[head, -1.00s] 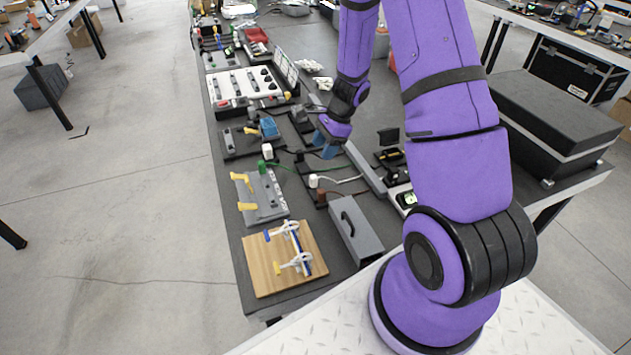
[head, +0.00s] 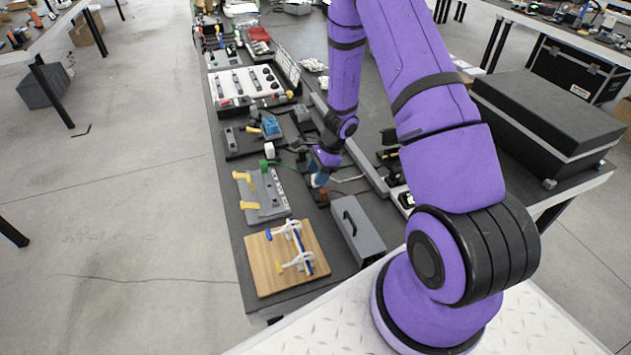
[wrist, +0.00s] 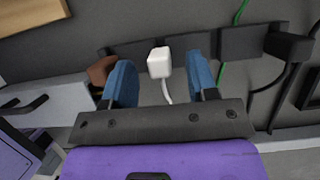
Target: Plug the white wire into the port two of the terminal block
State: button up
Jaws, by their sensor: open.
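In the wrist view, the plug of the white wire (wrist: 159,62) sits on a dark holder strip (wrist: 240,43), its white wire (wrist: 167,92) trailing from it. My gripper (wrist: 160,64) is open, its blue fingers on either side of the plug, with gaps showing. In the head view my gripper (head: 317,181) is low over the holder and hides the white plug. What looks like the terminal block is on a grey board (head: 264,208) with yellow clamps, left of my gripper. Its port numbers are too small to read.
A brown plug (wrist: 102,71) is close beside my left finger in the wrist view. A black plug (wrist: 288,46) and a green wire (wrist: 222,76) lie to the right. A grey box with a handle (head: 356,229) and a wooden board (head: 262,273) stand nearer the front.

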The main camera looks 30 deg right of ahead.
jog(key=shift+x, duration=0.85)
grip_shut()
jog(key=shift+r, duration=0.15)
notch_tip(320, 180, up, 11)
jog(key=shift+a, duration=0.15)
jog(key=w+a+f, duration=0.1)
jog(key=w+a, duration=0.2)
jog(key=a, duration=0.3)
jog(key=w+a, duration=0.3)
jog(key=a, duration=0.3)
jog(key=shift+a+f, duration=0.35)
dwell(0.6)
